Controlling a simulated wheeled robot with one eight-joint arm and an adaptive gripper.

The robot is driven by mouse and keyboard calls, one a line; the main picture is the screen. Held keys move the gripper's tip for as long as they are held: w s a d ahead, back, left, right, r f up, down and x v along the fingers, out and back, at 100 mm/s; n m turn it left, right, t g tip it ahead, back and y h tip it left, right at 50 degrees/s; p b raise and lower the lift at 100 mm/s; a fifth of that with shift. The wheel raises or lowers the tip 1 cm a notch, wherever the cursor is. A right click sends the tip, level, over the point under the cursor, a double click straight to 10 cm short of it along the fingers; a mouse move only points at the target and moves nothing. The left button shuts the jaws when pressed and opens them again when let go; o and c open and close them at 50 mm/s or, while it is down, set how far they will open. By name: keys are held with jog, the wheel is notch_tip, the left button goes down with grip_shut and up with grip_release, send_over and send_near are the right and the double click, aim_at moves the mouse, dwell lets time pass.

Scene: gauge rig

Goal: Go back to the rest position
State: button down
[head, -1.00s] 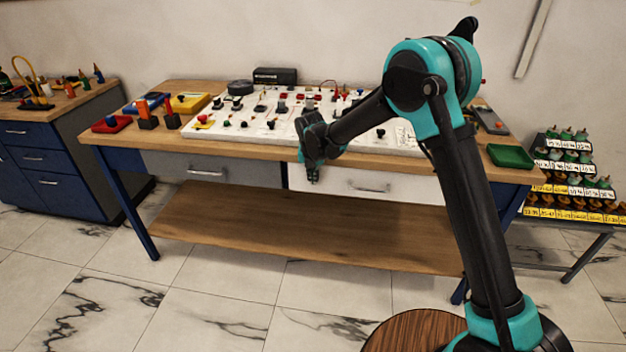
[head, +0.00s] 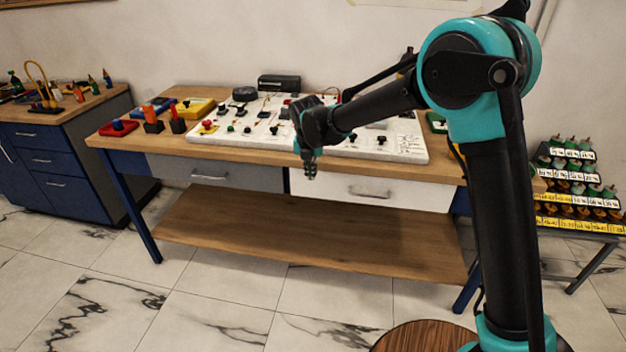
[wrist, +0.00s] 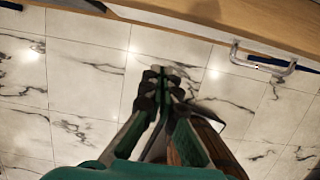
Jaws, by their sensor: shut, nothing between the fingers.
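My gripper (head: 309,172) hangs in the air in front of the workbench's front edge in the head view, pointing down. Its fingers are together and hold nothing. In the wrist view the closed fingertips (wrist: 165,72) show over the marble-tiled floor. The white panel (head: 240,138) with several knobs and switches lies on the workbench (head: 135,138) behind the gripper. My arm hides part of the panel's right side.
A drawer handle (head: 369,192) sits just below and right of the gripper; it also shows in the wrist view (wrist: 262,66). A blue cabinet (head: 60,160) stands at left, a stepped rack (head: 578,205) at right.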

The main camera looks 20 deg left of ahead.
jog(key=d+r+m, duration=0.3)
jog(key=d+m, duration=1.5)
jog(key=d, duration=1.4)
jog(key=s+d+f+m, duration=0.3)
jog(key=s+d+m, duration=0.5)
jog(key=d+m, duration=0.2)
jog(key=s+d+f+m+t, duration=0.1)
jog(key=s+d+f+m, duration=0.2)
jog(key=s+d+m, duration=0.6)
jog(key=d+m, duration=0.1)
jog(key=d, duration=0.2)
jog(key=shift+f+m+h, duration=0.3)
